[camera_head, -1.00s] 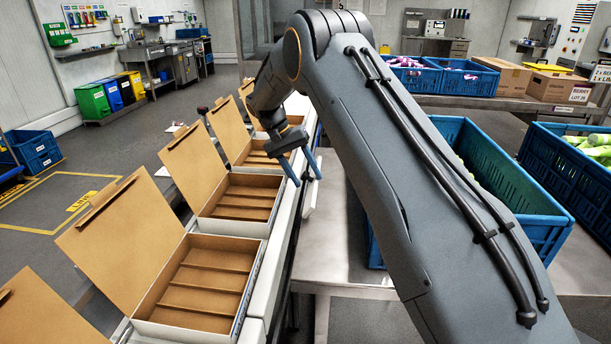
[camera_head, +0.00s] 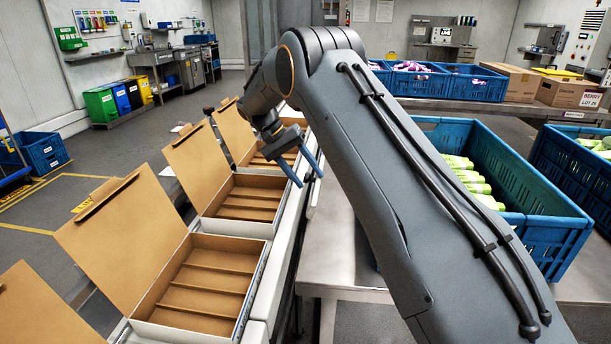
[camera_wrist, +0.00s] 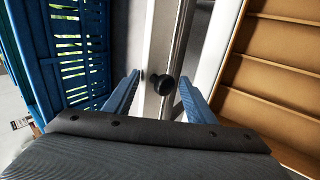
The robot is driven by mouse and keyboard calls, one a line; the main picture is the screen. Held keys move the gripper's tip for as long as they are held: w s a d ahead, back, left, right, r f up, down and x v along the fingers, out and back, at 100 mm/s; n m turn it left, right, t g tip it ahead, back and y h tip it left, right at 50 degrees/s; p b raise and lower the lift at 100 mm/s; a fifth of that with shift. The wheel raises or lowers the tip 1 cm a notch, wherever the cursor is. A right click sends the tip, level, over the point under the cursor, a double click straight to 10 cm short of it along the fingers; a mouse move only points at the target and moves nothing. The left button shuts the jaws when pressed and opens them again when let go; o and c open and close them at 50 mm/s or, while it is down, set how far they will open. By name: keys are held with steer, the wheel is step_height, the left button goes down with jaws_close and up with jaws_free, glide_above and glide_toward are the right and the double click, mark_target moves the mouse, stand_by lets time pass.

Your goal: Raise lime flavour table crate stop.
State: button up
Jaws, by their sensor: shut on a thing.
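My gripper (camera_head: 309,181) reaches down between the row of boxes and the metal table. Its blue fingers stand on either side of a small black knob (camera_wrist: 163,84) in the wrist view, shut on it. The knob sits by a pale strip at the table side; I cannot tell whether it is the crate stop itself. A blue crate (camera_head: 545,225) holding lime-green packs (camera_head: 475,183) stands on the metal table (camera_head: 335,245), partly hidden by my arm. A blue slatted crate wall (camera_wrist: 75,55) shows at the left in the wrist view.
Open cardboard boxes (camera_head: 200,290) with dividers line the conveyor to the left, lids raised. A box also shows at the wrist view's right (camera_wrist: 275,70). Another blue crate (camera_head: 570,160) with green packs stands at right. Blue crates and cartons (camera_head: 568,93) stand on the back table.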

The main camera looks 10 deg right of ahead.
steer(key=o, duration=0.8)
steer(key=shift+s+a+f, duration=0.2)
steer(key=shift+a+f, duration=0.1)
steer(key=shift+f, duration=0.45)
steer(key=o, duration=0.4)
steer(key=shift+w+f, duration=0.1)
steer(key=shift+w, duration=0.05)
steer(key=shift+o, duration=0.5)
steer(key=shift+r, duration=0.2)
steer(key=shift+w+d+r, duration=0.1)
steer(key=shift+d+r, duration=0.05)
steer(key=shift+r, duration=0.05)
